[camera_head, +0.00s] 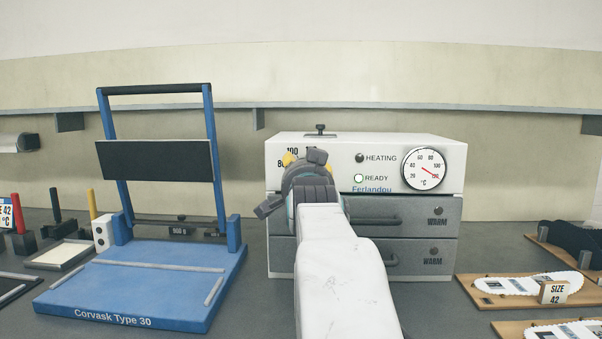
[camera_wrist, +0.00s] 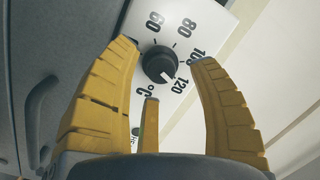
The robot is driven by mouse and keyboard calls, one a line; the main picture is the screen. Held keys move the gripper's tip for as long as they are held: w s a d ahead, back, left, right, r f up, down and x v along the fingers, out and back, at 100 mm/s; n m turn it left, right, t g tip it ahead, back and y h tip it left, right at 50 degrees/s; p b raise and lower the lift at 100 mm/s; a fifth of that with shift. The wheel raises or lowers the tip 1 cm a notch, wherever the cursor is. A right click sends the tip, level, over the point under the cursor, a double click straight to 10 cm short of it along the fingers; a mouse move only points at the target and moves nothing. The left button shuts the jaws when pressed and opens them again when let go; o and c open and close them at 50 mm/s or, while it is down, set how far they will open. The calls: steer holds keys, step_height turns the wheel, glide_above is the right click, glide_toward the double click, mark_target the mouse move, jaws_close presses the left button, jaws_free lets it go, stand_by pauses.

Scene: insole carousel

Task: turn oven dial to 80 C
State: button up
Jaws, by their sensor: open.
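The oven dial (camera_wrist: 160,65) is a dark round knob on a white panel marked 60, 80, 100 and 120 °C in the wrist view. Its white pointer mark faces toward 120. My gripper (camera_wrist: 167,54) is open, with one yellow finger to each side of the dial and a third, shorter finger below it. I cannot tell whether any finger touches the knob. In the head view the arm and gripper (camera_head: 304,160) hide the dial on the white oven (camera_head: 330,146).
The oven's round gauge (camera_head: 428,169) has a red needle near 120. The HEATING lamp (camera_head: 360,158) is dark; the READY lamp (camera_head: 358,178) is pale with a green rim. Drawers with handles lie below. A blue press (camera_head: 150,290) stands left, insole boards (camera_head: 475,289) right.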

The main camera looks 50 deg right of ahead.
steer(key=shift+x, duration=1.2)
steer(key=shift+o, duration=0.2)
jaws_close()
